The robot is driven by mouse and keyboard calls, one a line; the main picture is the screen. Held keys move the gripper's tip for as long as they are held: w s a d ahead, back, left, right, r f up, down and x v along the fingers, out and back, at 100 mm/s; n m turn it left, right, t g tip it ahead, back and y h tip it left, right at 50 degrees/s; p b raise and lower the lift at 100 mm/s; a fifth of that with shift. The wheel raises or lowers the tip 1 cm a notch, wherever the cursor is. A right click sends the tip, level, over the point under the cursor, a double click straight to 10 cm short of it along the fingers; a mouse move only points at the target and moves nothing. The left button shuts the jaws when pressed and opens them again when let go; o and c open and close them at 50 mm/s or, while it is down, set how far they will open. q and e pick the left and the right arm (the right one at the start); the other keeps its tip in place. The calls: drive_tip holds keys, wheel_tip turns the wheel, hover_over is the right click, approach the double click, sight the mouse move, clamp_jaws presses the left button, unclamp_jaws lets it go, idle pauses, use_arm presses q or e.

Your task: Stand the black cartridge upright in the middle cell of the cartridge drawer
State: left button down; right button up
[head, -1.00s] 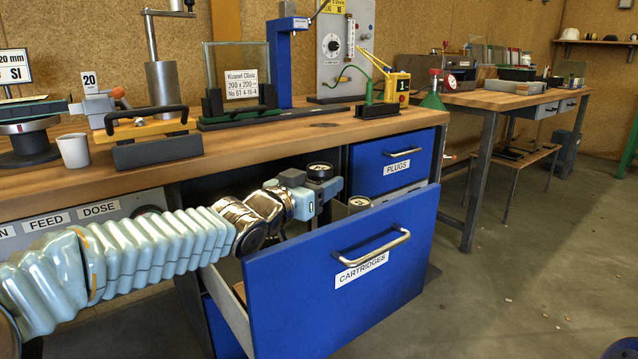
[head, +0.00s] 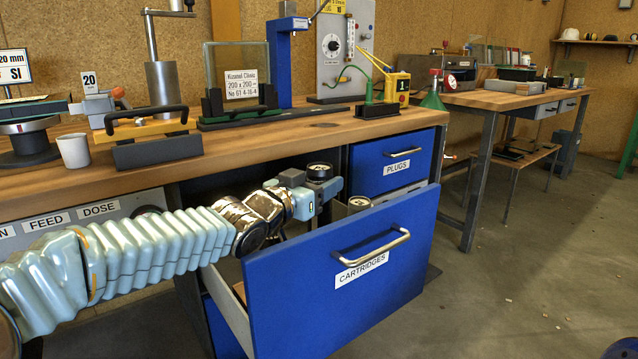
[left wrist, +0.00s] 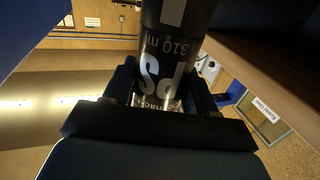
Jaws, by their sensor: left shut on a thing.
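My left gripper (head: 322,192) is over the open cartridge drawer (head: 290,300), behind its blue front panel. It is shut on the black cartridge (head: 320,171), whose round end shows at the gripper in the head view. In the left wrist view the cartridge (left wrist: 168,50) is dark with white print reading "310 ml", and the gripper's fingers (left wrist: 160,95) lie on either side of it. Another round end (head: 360,203) shows inside the drawer, right of the gripper. The drawer's cells, including the middle one, are hidden by the front panel and my arm. My right gripper is not in view.
The wooden bench top (head: 290,137) overhangs behind the drawer and carries a glass plate in a stand (head: 240,80) and a yellow device (head: 385,90). The shut PLUGS drawer (head: 385,165) is just behind right. Open floor (head: 520,270) lies to the right.

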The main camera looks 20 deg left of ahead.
use_arm(q)
drive_tip(key=shift+f+b, duration=1.95)
drive_tip(key=shift+f, duration=0.15)
drive_tip(key=shift+c, duration=1.3)
unclamp_jaws()
drive_tip(key=shift+s, duration=0.1)
drive_tip(key=p+v, duration=0.1)
drive_tip(key=v, duration=0.6)
drive_tip(key=shift+s, duration=0.15)
drive_tip(key=shift+a+r, duration=0.1)
